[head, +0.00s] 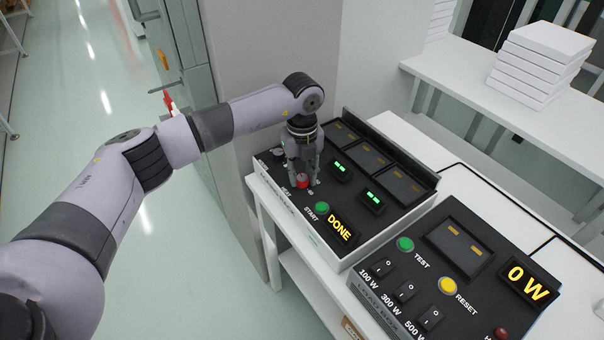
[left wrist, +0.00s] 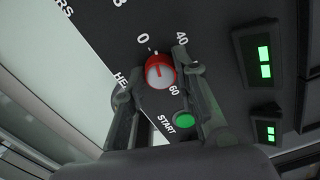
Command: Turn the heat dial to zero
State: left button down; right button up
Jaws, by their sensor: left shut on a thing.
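The heat dial (head: 303,181) is a small red knob on the front of the black panel, close to the HEAT label. In the left wrist view the dial (left wrist: 160,71) has a red rim and a pale face, with the marks 0, 40 and 60 around it. My right gripper is not in view.
A green START button (head: 322,208) and a lit DONE display (head: 341,231) sit close to the dial. Green displays (head: 373,200) glow behind. A second black panel (head: 470,291) with switches and a 0 W display (head: 529,284) stands to the right. A grey wall rises behind my left arm.

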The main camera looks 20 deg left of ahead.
aim_at(302, 177)
pick_arm(q)
jog(key=shift+n, duration=1.5)
jog(key=c, duration=1.2)
grip_release()
jog(key=shift+c, duration=0.2)
notch_tip(302, 177, up, 12)
